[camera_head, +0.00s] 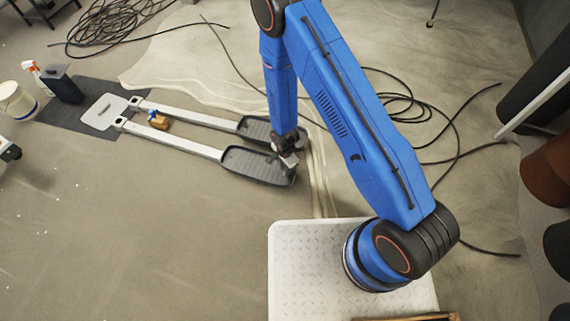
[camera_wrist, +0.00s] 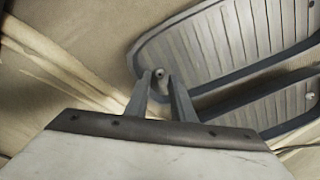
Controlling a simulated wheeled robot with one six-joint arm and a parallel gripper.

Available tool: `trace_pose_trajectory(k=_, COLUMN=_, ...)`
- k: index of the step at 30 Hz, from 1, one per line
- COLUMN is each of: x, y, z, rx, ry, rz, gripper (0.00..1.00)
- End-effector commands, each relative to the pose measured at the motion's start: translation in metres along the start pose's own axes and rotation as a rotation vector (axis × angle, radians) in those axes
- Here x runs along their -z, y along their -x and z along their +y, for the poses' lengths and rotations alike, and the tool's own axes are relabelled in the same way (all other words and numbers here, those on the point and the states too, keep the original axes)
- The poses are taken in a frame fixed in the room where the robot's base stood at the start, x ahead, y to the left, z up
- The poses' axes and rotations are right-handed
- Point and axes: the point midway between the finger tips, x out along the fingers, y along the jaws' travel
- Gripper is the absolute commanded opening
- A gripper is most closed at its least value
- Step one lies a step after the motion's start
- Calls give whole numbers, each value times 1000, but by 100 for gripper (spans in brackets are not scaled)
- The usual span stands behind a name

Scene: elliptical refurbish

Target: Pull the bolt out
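A small round bolt (camera_wrist: 158,73) shows in the wrist view at the near-left edge of a dark grey ribbed foot pedal (camera_wrist: 205,45). My gripper (camera_wrist: 159,80) is in front of it, with its two grey fingers apart and their tips on either side of the bolt's head. A narrow gap seems to show beside the bolt; whether a finger touches it I cannot tell. In the head view my gripper (camera_head: 288,161) is over the end of the nearer pedal (camera_head: 250,165), and the bolt is too small or hidden to make out.
A second pedal (camera_head: 253,128) lies alongside, both on pale bars joined to a white plate (camera_head: 104,112) on a dark mat (camera_head: 60,117). Black cables (camera_head: 400,100) are strewn on the floor. The floor front left is mostly clear.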

Motion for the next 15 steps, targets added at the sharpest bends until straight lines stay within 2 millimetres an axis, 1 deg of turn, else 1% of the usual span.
trace_pose_trajectory(k=1, x=0, y=-6, z=0, rx=-1, ry=0, rz=0, gripper=22)
trace_pose_trajectory(k=6, x=0, y=-19, z=0, rx=-1, ry=0, rz=0, gripper=22)
trace_pose_trajectory(k=15, x=0, y=-23, z=0, rx=1, ry=0, rz=0, gripper=22)
